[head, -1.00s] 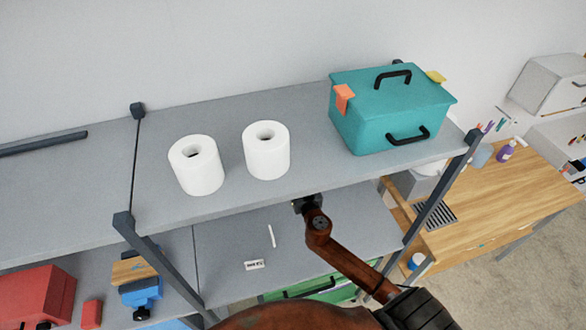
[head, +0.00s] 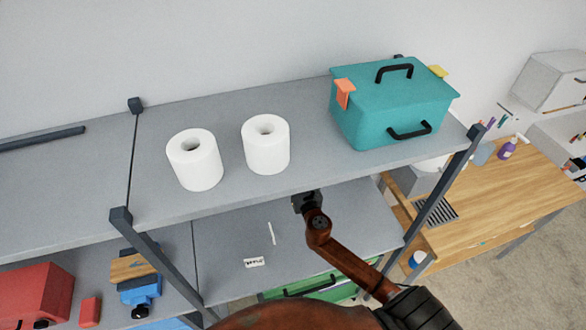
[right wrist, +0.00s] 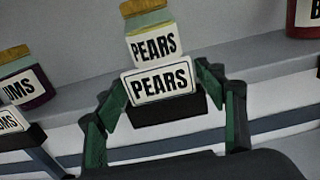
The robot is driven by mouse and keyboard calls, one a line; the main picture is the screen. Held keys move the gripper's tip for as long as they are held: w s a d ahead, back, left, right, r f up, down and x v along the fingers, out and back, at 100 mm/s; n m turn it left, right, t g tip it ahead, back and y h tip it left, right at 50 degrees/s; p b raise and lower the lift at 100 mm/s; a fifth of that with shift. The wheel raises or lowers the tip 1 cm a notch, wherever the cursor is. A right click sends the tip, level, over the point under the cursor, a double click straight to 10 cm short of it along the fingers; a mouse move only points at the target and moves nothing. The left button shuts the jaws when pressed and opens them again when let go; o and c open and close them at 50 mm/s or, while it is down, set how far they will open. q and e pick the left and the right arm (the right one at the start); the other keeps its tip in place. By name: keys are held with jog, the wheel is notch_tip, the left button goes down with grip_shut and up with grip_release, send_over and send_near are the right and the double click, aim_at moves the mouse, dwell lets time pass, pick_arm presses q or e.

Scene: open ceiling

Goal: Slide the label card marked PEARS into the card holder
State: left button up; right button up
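The white PEARS card (right wrist: 160,80), with black letters, faces the camera in the right wrist view. A black card holder (right wrist: 168,109) shows just below the card, on the shelf edge. I cannot tell how far the card sits in it. In the head view, my right gripper (head: 305,203) is partly hidden under the upper shelf's front edge. My left gripper is not in view.
A PEARS jar (right wrist: 152,42) stands right behind the card; other jars flank it. Another card (right wrist: 10,122) is at left. On the lower shelf lie a small card (head: 254,262) and a thin white strip (head: 271,233). The upper shelf (head: 230,110) bears rolls and a teal box (head: 390,110).

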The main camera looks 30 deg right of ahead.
jog(key=shift+o, duration=0.9)
jog(key=shift+s, duration=0.15)
jog(key=v, duration=1.1)
jog(key=shift+s, duration=0.35)
